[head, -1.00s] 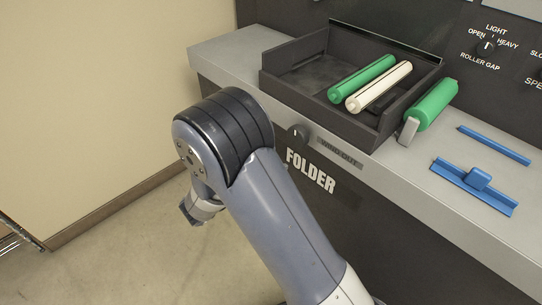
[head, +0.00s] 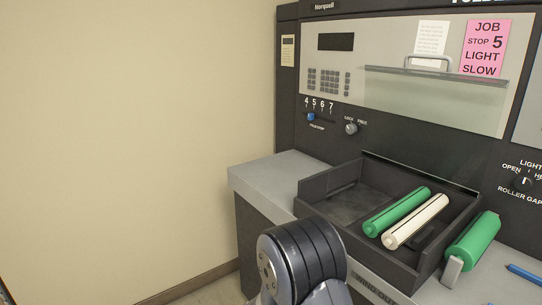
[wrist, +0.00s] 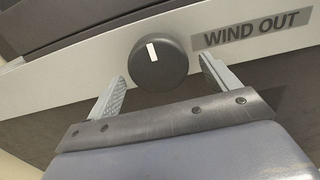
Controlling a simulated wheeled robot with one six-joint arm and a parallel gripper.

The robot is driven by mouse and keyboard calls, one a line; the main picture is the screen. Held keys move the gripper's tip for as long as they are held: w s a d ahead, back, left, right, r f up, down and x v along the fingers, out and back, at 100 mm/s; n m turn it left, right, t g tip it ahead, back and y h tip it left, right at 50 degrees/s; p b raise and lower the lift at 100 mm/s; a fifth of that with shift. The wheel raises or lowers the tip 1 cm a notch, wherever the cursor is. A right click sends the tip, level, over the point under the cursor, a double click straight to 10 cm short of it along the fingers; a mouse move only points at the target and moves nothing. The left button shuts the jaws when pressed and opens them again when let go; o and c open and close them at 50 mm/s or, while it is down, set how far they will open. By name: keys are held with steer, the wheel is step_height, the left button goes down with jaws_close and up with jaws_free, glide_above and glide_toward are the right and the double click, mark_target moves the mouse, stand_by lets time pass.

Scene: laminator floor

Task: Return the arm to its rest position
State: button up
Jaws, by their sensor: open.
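My gripper (wrist: 160,82) is open in the wrist view, with its two fingers apart and nothing between them that it holds. A round black knob (wrist: 158,63) with a white mark, beside the WIND OUT label (wrist: 252,35), shows beyond and between the fingertips; I cannot tell how far away it is. In the head view my arm's folded joint is at the bottom, in front of the machine, and my gripper is out of sight. The knob is hidden there.
A dark tray (head: 325,182) on the grey ledge (head: 262,180) holds a green roller (head: 397,211) and a cream roller (head: 415,221). A pink job card (head: 485,48) is on the panel. A bare wall (head: 130,130) is at left.

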steer(key=shift+w+d, duration=0.3)
steer(key=shift+d, duration=0.1)
steer(key=v, duration=1.1)
steer(key=w+d+m+b, duration=0.3)
steer(key=d+m+b, duration=0.1)
steer(key=m+b, duration=0.5)
steer(key=w+d+m+b, duration=0.4)
steer(key=m+b, duration=0.5)
steer(key=m, duration=0.4)
steer(key=shift+d+r, duration=0.25)
steer(key=shift+r, duration=0.2)
